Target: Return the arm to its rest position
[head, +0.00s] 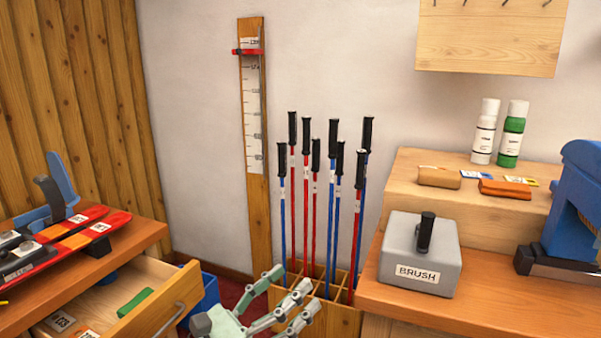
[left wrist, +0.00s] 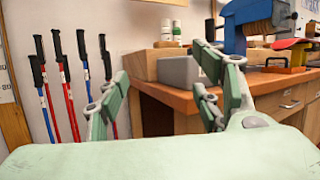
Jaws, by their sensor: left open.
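My left gripper (head: 291,293) is at the bottom centre of the head view, in front of the wooden pole rack. Its pale green fingers are spread apart with nothing between them. In the left wrist view the open gripper (left wrist: 160,85) faces the bench corner and the wall, and its jaws are empty. The ski poles (left wrist: 66,85) show behind the left finger in that view. My right gripper is in neither view.
The rack (head: 335,318) holds several red and blue ski poles (head: 332,190). An open drawer (head: 160,318) juts out at left. At right, the bench (head: 480,308) bears a grey BRUSH box (head: 420,255) and a blue machine (head: 580,200). A measuring board (head: 259,200) stands against the wall.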

